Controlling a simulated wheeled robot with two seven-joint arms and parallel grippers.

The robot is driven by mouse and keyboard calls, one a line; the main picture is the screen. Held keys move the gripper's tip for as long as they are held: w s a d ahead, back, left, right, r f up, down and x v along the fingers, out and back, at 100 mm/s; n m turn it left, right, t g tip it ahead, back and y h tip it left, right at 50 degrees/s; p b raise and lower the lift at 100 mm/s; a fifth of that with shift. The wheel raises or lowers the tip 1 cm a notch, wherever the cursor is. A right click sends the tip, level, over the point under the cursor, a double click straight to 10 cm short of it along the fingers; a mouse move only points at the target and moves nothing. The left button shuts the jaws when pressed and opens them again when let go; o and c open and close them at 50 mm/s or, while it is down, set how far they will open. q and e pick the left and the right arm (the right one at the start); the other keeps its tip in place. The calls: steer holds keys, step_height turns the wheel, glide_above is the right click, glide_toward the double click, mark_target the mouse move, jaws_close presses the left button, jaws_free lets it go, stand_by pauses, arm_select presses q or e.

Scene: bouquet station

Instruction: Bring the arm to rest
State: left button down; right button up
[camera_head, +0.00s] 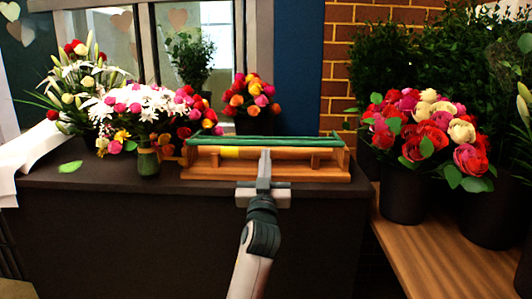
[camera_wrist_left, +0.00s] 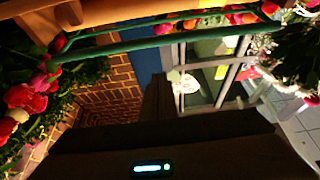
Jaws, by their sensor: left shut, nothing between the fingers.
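My left arm (camera_head: 249,262) reaches in from the bottom middle of the head view. My left gripper (camera_head: 265,160) is shut and empty, its fingers pointing at the wooden rack (camera_head: 200,173) on the dark counter. In the head view the fingers overlap the rack's front; I cannot tell whether they touch it. A long green bar (camera_head: 240,141) lies along the top of the rack, above a wooden rod with a yellow band (camera_head: 229,152). In the left wrist view the green bar (camera_wrist_left: 140,45) crosses near the top. My right gripper is in neither view.
Bouquets (camera_head: 150,110) and a small green vase (camera_head: 148,162) stand left on the dark counter (camera_head: 110,230). A loose leaf (camera_head: 70,167) lies near white paper (camera_head: 30,155). Right, a black bucket of roses (camera_head: 403,195) stands on a wooden bench (camera_head: 420,250). The counter's front left is clear.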

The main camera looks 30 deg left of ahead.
arm_select(q)
steer(key=shift+s, duration=0.1)
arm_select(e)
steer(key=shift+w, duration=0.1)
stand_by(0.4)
